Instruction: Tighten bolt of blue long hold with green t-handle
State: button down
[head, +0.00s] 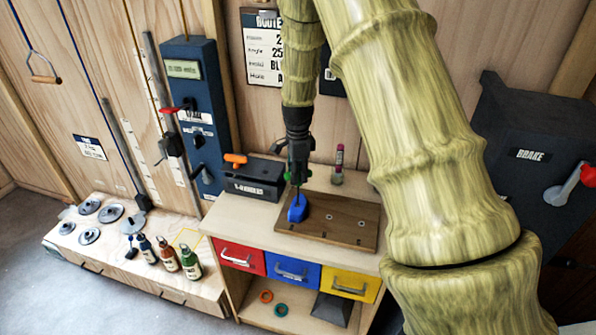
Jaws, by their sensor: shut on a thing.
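The blue long hold (297,210) sits at the left end of a brown wooden board (345,222) on the small workbench. My gripper (297,172) points down right above it and is shut on the green t-handle (288,177). Only a small bit of green shows beside the dark fingers. The handle's thin dark shaft runs down to the top of the blue hold. The bolt is hidden, and I cannot tell whether the tip is seated in it.
A black block (256,181) with an orange t-handle (235,158) stands left of the board. A pink-and-green marker (338,163) stands behind it. Red, blue and yellow drawers (291,273) are below. Bottles (190,262) and metal discs stand on the low cabinet at left. A dark brake box (530,150) is at right.

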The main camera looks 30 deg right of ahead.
jog(key=n+p, duration=0.1)
jog(key=n, duration=0.3)
jog(key=shift+r, duration=0.15)
jog(key=n+p, duration=0.1)
jog(key=n, duration=0.3)
jog(key=shift+n, duration=0.4)
jog(key=n+p, duration=0.1)
jog(key=n, duration=0.3)
jog(key=shift+p, duration=0.35)
jog(key=n+p, duration=0.1)
jog(key=n, duration=0.3)
jog(key=shift+n, duration=0.4)
jog(key=shift+r+n, duration=0.2)
jog(key=shift+n, duration=0.1)
jog(key=shift+r+p, duration=0.65)
jog(key=shift+r, duration=0.05)
jog(key=shift+a, duration=0.1)
